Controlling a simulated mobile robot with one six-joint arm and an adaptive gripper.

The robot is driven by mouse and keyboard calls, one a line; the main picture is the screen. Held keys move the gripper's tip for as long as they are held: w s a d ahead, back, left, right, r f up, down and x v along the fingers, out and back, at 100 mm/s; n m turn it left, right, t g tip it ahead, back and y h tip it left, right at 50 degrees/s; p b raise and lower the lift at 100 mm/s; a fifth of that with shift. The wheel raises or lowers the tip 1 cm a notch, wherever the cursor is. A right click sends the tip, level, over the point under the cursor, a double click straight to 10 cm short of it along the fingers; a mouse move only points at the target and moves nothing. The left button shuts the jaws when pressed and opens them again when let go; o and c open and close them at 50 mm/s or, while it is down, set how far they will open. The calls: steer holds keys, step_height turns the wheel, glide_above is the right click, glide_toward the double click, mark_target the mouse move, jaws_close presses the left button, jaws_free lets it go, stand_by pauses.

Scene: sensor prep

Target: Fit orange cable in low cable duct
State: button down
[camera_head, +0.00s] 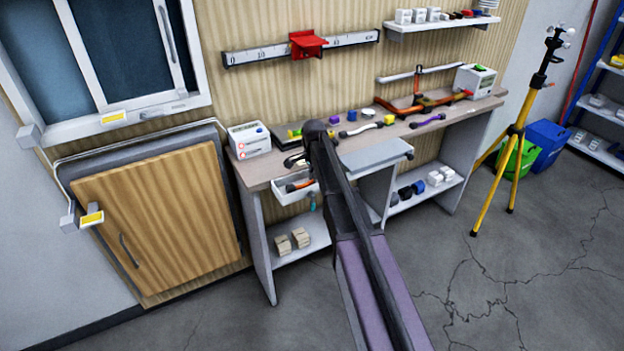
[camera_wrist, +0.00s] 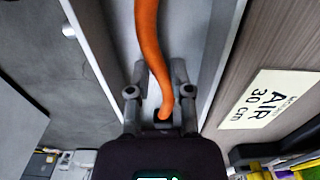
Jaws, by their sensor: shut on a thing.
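The orange cable (camera_wrist: 148,45) runs down the middle of the wrist view. Its near end lies between the fingers of my gripper (camera_wrist: 162,105), which is shut on it. Behind the cable is a pale grey trough-like surface with light raised edges. In the head view, my gripper (camera_head: 296,160) is over the front edge of the workbench, above an open white drawer (camera_head: 283,197). An orange piece (camera_head: 299,185) shows at this drawer; I cannot tell if it is the same cable. I cannot make out the low cable duct for certain.
The workbench (camera_head: 262,177) holds a white box (camera_head: 249,140), small coloured blocks and several short cables. A grey pull-out board (camera_head: 375,155) juts out right of my arm. A label (camera_wrist: 264,99) lies on the wooden top. A yellow tripod (camera_head: 515,130) stands right; floor is free in front.

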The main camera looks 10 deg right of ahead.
steer(key=shift+f, duration=0.15)
steer(key=shift+c, duration=2.3)
jaws_free()
steer(key=o, duration=0.3)
steer(key=shift+o, duration=0.2)
steer(key=shift+r, duration=0.25)
steer(key=shift+o, duration=0.6)
steer(key=shift+w+r+p, duration=0.1)
steer(key=shift+r+p, duration=0.6)
steer(key=shift+p, duration=0.15)
steer(key=shift+r+p, duration=2.6)
steer(key=shift+r, duration=0.05)
